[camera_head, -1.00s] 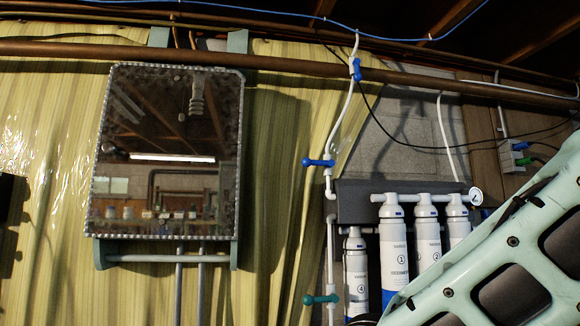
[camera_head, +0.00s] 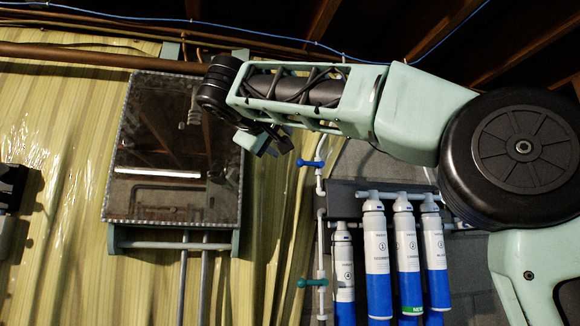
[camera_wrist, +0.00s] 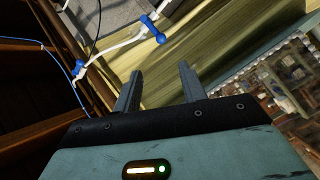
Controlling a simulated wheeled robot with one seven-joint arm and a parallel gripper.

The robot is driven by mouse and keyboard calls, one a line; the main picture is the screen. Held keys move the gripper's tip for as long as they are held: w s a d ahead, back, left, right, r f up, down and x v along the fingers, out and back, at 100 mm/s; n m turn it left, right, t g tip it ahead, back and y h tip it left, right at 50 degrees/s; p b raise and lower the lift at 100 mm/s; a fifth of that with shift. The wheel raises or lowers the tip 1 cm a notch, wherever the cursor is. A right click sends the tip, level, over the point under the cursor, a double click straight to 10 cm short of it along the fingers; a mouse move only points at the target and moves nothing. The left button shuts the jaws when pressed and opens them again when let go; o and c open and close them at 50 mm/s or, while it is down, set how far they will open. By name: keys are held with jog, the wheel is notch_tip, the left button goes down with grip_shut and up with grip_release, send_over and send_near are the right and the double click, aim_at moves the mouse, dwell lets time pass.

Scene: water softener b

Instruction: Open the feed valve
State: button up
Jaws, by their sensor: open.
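A blue-handled valve (camera_head: 311,163) sits on the white pipe at the upper left of the filter unit (camera_head: 345,203); its handle lies sideways. A teal-handled valve (camera_head: 312,283) sits lower on the left pipe, also sideways. I cannot tell which is the feed valve. In the wrist view my gripper (camera_wrist: 158,70) is open and empty, with the blue valve (camera_wrist: 152,29) beyond the fingertips and a second blue valve (camera_wrist: 80,70) at left. My arm hides that second valve in the head view.
A framed mirror (camera_head: 160,170) hangs on the yellow curtain wall behind my gripper. A copper pipe (camera_head: 60,55) and a blue cable (camera_head: 130,26) run along the top.

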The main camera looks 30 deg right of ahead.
aim_at(299, 162)
jog(key=p+x, duration=0.5)
jog(key=x, duration=1.1)
jog(key=shift+w+d, duration=0.25)
jog(key=shift+d, duration=0.1)
jog(key=shift+f, duration=0.15)
grip_shut()
